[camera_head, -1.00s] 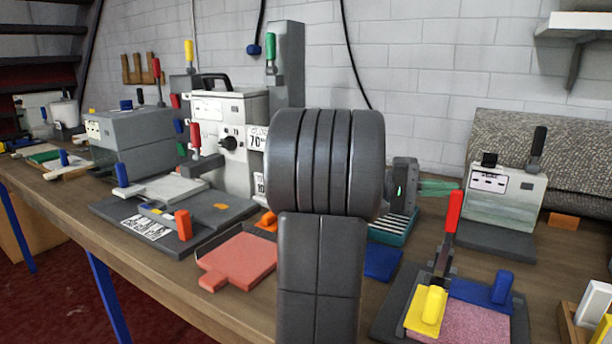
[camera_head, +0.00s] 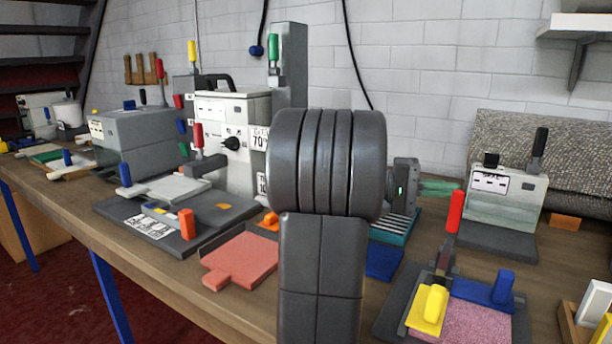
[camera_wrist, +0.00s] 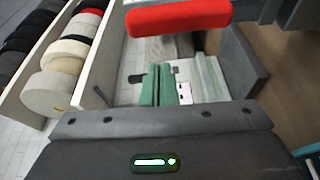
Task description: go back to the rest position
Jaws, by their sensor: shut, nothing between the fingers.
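My gripper (camera_head: 440,187) shows at the right of my arm in the head view, with pale green fingers pointing right and a dark body with a green light. In the wrist view my gripper (camera_wrist: 158,72) shows its green fingers together, with nothing visible between them. The fingers are held above the bench and appear to point toward the white device (camera_head: 503,200); the exact gap cannot be told. My dark arm link hides the middle of the bench and part of the gripper's base side.
A red-handled lever (camera_head: 455,212) stands upright below the gripper, by a pink pad (camera_head: 460,322). A large white machine (camera_head: 228,140) stands left. A red tray (camera_head: 240,258) lies in front of it. In the wrist view, a red bar (camera_wrist: 178,15) crosses near the fingers; several rolls (camera_wrist: 48,90) sit left.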

